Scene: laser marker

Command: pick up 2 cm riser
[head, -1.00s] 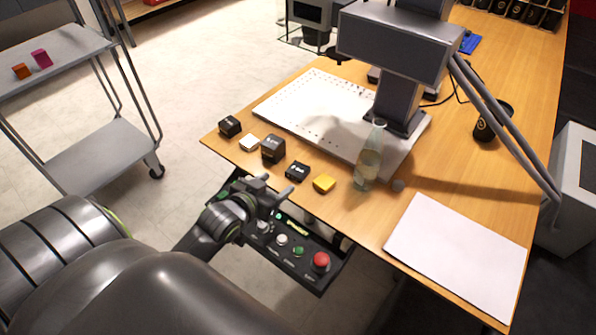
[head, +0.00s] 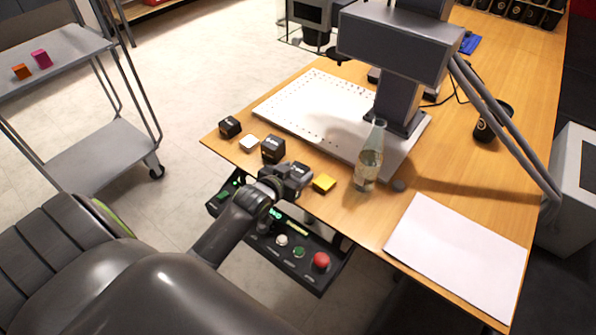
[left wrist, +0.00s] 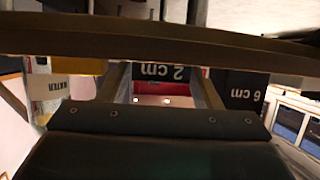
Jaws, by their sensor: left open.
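The 2 cm riser (left wrist: 165,72) is a small black block with white lettering, seen upside down between my two fingers in the left wrist view. My left gripper (left wrist: 160,80) is open, with one finger to each side of the riser; whether either finger touches it, I cannot tell. In the head view my left gripper (head: 293,174) is at the table's near edge and mostly hides the riser. The larger 6 cm block (left wrist: 243,90) is to the right in the wrist view. My right gripper is not in view.
A yellow block (head: 324,183) is close on the right of the gripper, a dark block (head: 273,148) on its left. A glass bottle (head: 370,158) stands farther right. A control panel with a red button (head: 321,261) is below the table edge.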

